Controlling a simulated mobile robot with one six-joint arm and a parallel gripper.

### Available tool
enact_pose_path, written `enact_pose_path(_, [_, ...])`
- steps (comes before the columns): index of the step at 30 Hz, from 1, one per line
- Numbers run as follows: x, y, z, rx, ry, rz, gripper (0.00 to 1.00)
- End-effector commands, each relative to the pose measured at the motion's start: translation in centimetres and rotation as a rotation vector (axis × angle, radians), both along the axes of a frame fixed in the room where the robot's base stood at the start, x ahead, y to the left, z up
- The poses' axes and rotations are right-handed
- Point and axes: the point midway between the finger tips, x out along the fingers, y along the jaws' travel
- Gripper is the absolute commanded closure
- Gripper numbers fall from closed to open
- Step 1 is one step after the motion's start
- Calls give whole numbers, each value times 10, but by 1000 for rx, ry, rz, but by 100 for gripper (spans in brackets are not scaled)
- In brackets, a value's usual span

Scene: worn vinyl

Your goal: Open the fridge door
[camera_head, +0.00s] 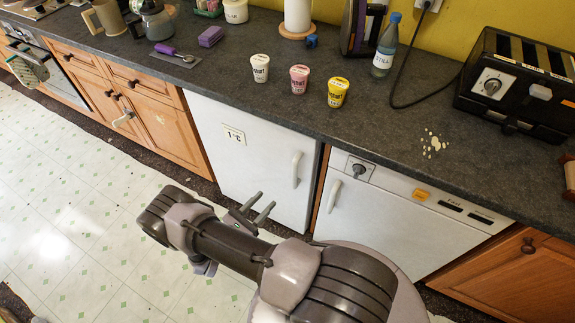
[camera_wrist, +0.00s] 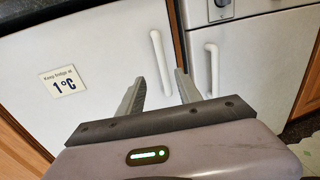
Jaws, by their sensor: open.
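The fridge door (camera_head: 238,152) is white with a "1 °C" label (camera_head: 234,134) and stands shut under the counter. Its vertical white handle (camera_head: 296,169) is near the right edge of the door. In the wrist view, the fridge door (camera_wrist: 100,45) fills the left, and its handle (camera_wrist: 160,62) is just beyond my fingers. My gripper (camera_head: 265,205) is open and empty in front of the door, to the left of and below the handle in the head view. The gripper also shows in the wrist view (camera_wrist: 160,90), with its fingers apart and pointing toward the handle.
A second white appliance (camera_head: 390,218) with its own handle (camera_head: 334,197) stands right of the fridge. Wooden cupboards (camera_head: 505,272) flank them. Yogurt cups (camera_head: 299,79), a bottle (camera_head: 385,46) and a toaster (camera_head: 515,85) stand on the counter. The floor (camera_head: 75,225) at left is clear.

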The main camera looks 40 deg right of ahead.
Motion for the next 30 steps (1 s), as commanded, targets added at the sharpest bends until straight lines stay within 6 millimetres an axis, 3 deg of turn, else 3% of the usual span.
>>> enact_pose_path(9, [16,-90,-3,3,-1,-11,59])
enact_pose_path(15, [25,-138,-2,3,0,-9,59])
enact_pose_path(21, [30,-159,0,3,-1,-6,59])
enact_pose_path(30, [31,-162,0,3,0,-4,59])
